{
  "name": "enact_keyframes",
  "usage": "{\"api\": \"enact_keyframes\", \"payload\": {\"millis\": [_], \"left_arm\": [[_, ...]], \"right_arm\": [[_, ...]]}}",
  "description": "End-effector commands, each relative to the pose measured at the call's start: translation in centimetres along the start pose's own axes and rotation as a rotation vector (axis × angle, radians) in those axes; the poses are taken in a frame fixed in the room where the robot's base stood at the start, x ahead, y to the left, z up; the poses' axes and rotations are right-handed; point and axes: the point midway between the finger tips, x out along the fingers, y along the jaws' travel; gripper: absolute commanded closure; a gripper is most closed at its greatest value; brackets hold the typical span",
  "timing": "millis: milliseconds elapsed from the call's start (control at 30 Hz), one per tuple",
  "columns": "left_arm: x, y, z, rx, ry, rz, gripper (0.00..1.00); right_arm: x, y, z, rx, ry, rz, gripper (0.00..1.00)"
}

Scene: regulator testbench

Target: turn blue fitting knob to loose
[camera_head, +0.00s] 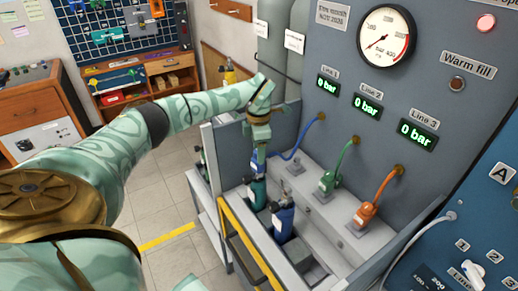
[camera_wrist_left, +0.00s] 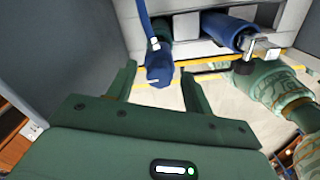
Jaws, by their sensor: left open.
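The blue fitting knob (camera_wrist_left: 159,68) sits at the end of a blue hose (camera_head: 303,135). In the left wrist view it lies between the two spread fingers of my left gripper (camera_wrist_left: 158,76), with a gap to each finger visible. In the head view my left gripper (camera_head: 258,146) points down at the far left of the bench, over the blue hose's end, and hides most of the knob there. My left gripper is open. I cannot tell the knob's turn position. My right gripper is not in the head view.
A green fitting (camera_head: 327,182) and an orange fitting (camera_head: 366,213) stand to the right on the bench. Blue (camera_head: 283,217) and teal (camera_head: 257,192) bottle-like parts stand in front. The grey panel (camera_head: 345,85) rises behind; its three displays read 0 bar.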

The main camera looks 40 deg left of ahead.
Motion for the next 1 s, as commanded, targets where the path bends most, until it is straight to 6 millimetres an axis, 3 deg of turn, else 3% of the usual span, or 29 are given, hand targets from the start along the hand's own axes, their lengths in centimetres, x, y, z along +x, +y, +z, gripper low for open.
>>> {"api": "enact_keyframes", "payload": {"millis": [100,267,667,1000], "left_arm": [[0.0,0.0,0.0,0.000,0.000,0.000,0.52],[-0.1,0.0,0.0,0.000,0.000,0.000,0.94],[-0.3,0.0,0.0,-0.053,0.000,0.001,0.94],[-0.5,0.1,0.0,-0.296,-0.001,0.000,0.94]], "right_arm": [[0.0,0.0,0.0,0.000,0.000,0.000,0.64],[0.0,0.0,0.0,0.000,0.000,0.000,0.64],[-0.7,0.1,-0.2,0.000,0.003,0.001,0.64],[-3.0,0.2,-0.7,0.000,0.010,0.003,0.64]]}}
